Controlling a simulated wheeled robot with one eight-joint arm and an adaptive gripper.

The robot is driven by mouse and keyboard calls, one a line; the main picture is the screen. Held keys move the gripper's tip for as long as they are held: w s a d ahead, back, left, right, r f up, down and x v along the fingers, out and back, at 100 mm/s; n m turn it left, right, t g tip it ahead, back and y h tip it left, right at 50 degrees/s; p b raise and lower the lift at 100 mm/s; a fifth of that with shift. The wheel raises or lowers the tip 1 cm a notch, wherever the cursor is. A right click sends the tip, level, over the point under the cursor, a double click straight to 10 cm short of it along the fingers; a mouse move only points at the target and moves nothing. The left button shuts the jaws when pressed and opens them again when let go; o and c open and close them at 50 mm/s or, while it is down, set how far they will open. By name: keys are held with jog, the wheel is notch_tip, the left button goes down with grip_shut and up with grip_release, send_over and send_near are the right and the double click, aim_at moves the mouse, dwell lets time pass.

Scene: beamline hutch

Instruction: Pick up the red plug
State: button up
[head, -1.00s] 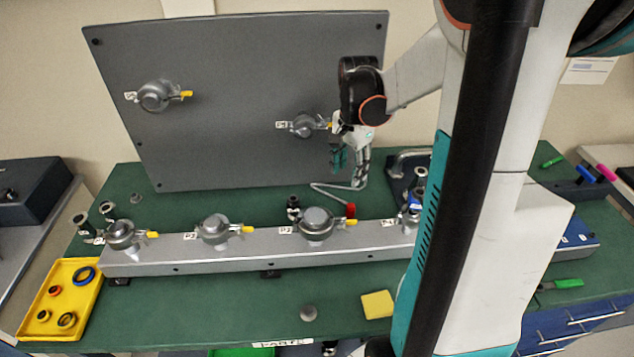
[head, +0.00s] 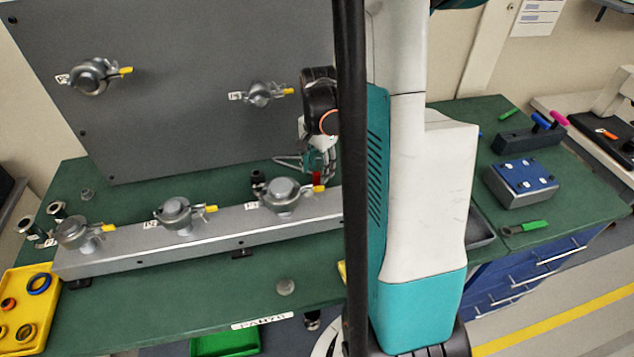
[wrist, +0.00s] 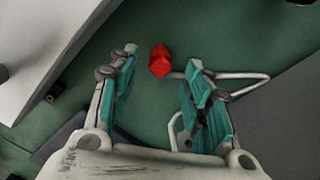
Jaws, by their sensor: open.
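The red plug (wrist: 160,61) lies on the green bench top, in the wrist view between and just beyond my open fingers. A bent grey metal rod (wrist: 245,82) lies beside it on the right. My gripper (wrist: 161,68) is open and empty, with teal finger pads either side of the plug's line. In the head view only a small part of the red plug (head: 316,177) shows, behind the grey rail and just under my gripper (head: 318,165). My arm hides much of the area to its right.
A long grey rail (head: 215,243) with clamped fittings runs in front of the plug. A grey upright panel (head: 190,130) stands behind. A small dark fitting (head: 257,178) stands to the left. A yellow tray (head: 45,310) of rings sits at the front left.

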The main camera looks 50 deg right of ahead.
aim_at(317, 173)
notch_tip(317, 173, down, 4)
jog(key=shift+a+r+b, duration=0.15)
jog(key=shift+b, duration=0.45)
grip_shut()
jog(key=shift+r, duration=0.1)
